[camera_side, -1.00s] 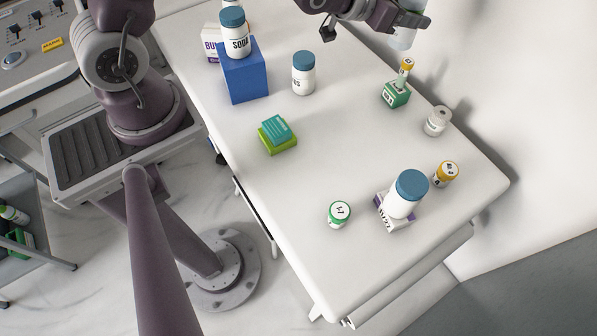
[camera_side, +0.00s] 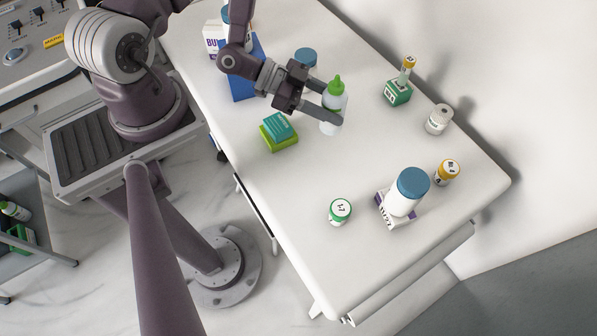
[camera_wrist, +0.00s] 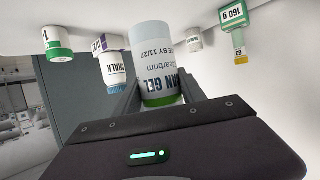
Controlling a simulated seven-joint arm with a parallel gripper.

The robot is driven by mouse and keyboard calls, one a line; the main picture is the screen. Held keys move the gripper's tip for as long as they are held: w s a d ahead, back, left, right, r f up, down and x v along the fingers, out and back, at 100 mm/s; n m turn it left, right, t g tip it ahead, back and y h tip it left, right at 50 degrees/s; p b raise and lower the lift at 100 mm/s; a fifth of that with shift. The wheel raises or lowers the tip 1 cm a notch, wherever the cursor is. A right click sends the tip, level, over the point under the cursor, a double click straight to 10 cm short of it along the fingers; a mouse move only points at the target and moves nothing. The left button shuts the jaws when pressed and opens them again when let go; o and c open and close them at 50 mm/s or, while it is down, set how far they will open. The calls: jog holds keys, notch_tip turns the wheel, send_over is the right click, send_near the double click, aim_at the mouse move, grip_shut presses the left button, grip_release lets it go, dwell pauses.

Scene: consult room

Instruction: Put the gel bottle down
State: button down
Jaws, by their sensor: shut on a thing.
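The gel bottle (camera_side: 332,117) is clear to white with a green pointed cap.
Close by are a teal and green stack (camera_side: 278,132) and a blue-capped jar (camera_side: 305,57), partly hidden by my gripper. A green box with a vial (camera_side: 397,92), a white roll (camera_side: 438,119) and a large bottle on a box (camera_side: 405,192) stand right. The centre table (camera_side: 300,175) is clear.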

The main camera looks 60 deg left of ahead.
jog(key=s+d+f+m+g+h, duration=0.1)
jog(key=s+d+m+g, duration=0.1)
jog(key=s+d, duration=0.35)
jog(key=s+d+f+m+g+h, duration=0.1)
jog(key=s+d, duration=0.1)
jog(key=s, duration=0.6)
jog(key=shift+m, duration=0.3)
jog(key=shift+a+f, duration=0.1)
jog(key=shift+f, duration=2.55)
jog(key=c, duration=0.7)
grip_release()
jog(key=shift+f, duration=0.1)
